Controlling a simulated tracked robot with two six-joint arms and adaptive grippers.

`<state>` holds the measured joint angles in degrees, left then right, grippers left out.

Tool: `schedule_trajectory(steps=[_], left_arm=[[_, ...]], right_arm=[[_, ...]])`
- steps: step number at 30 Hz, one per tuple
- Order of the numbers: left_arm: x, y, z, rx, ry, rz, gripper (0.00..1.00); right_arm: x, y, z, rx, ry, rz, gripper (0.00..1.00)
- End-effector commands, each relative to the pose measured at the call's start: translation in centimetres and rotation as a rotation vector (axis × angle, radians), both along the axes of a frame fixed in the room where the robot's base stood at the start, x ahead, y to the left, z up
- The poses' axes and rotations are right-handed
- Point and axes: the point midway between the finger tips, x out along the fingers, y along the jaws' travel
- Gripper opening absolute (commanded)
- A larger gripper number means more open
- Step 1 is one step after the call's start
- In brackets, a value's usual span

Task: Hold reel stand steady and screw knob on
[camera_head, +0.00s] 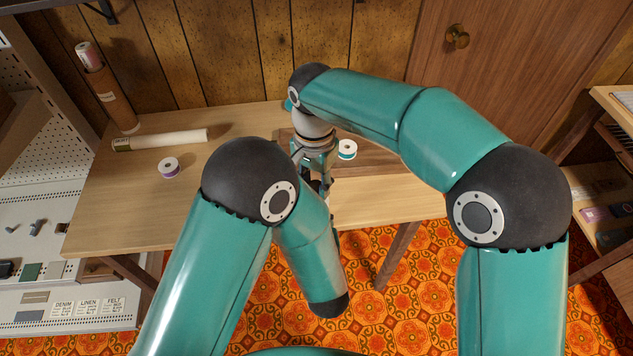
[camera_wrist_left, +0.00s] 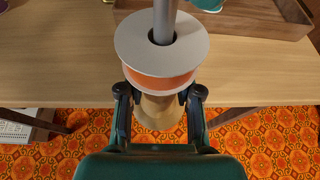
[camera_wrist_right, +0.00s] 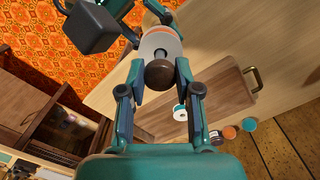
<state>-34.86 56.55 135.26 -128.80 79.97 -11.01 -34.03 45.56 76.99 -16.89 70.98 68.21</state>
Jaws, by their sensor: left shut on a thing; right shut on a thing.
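The reel stand (camera_wrist_left: 160,112) shows in the left wrist view as a tan turned wooden part under a reel of orange ribbon (camera_wrist_left: 158,78) with grey flanges. A grey rod (camera_wrist_left: 164,22) rises through the reel. My left gripper (camera_wrist_left: 160,100) is shut on the stand below the reel. In the right wrist view, a dark brown round knob (camera_wrist_right: 159,73) sits between the fingertips of my right gripper (camera_wrist_right: 160,76), which is shut on it. The knob is over the reel's grey flange (camera_wrist_right: 160,44); its contact with the rod is hidden. My arms mostly hide the stand in the head view.
A brown wooden tray (camera_wrist_right: 225,92) with a metal handle lies beside the stand, holding a white reel (camera_wrist_right: 180,113). Several small reels lie near it. A purple-edged reel (camera_head: 168,167) and a pale roll (camera_head: 160,140) lie on the table's left side.

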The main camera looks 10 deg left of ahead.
Motion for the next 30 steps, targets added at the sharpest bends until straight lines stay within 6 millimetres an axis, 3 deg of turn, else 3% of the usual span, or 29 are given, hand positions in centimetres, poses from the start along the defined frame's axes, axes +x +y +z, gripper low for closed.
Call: schedule_trajectory(steps=[19, 24, 30], left_arm=[[-0.07, -0.10, 0.00, 0.002, 0.001, -0.004, 0.00], [-0.07, -0.10, 0.00, 0.002, 0.001, -0.004, 0.00], [-0.08, -0.08, 0.00, 0.002, 0.001, -0.004, 0.00]], right_arm=[[0.74, 0.19, 0.01, -0.021, -0.009, -1.441, 0.19], [0.83, 0.14, 0.01, -0.025, -0.009, -1.650, 0.19], [0.87, 0.13, 0.02, -0.025, -0.010, -1.687, 0.19]])
